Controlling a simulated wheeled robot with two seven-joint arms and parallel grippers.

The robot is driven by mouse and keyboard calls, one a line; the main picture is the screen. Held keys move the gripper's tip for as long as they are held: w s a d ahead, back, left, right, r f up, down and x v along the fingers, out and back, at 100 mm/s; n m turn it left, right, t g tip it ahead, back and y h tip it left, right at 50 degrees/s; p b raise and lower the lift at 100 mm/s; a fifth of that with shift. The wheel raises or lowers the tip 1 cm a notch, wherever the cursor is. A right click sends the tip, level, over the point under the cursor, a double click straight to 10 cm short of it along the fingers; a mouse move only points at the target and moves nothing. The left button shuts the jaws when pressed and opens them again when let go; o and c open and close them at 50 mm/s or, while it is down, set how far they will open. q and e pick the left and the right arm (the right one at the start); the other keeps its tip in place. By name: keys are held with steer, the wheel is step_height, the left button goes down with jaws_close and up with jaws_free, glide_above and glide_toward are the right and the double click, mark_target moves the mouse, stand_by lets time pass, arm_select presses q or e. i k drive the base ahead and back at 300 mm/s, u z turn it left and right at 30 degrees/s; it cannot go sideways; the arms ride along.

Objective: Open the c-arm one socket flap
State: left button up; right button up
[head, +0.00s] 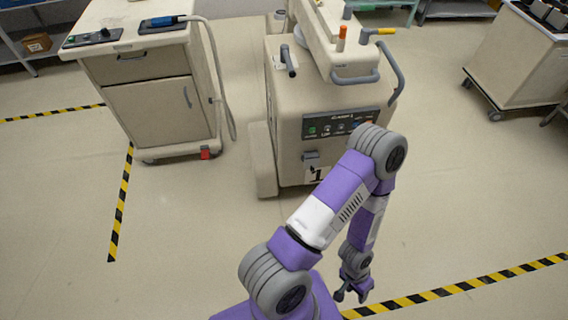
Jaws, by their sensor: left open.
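The c-arm one (290,92) is a beige wheeled unit in the upper middle of the head view. Its dark front panel (325,125) carries several small buttons and sockets. Below the panel sits a small grey flap (311,156), which looks closed, above a label with a "1" (318,174). My arm covers the right part of the unit's front. My left gripper (352,293) hangs low over the floor, below and to the right of the flap and well apart from it. It is open and empty. My right gripper is out of view.
A beige cabinet cart (150,107) with a grey cable stands to the left of the c-arm. Another cart (520,60) stands at the upper right. Yellow-black tape (455,287) marks the floor. The floor in front of the c-arm is clear on the left.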

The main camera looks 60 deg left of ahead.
mark_target(311, 163)
steer(key=u, duration=2.25)
steer(key=i, duration=1.15)
steer(key=z, duration=0.35)
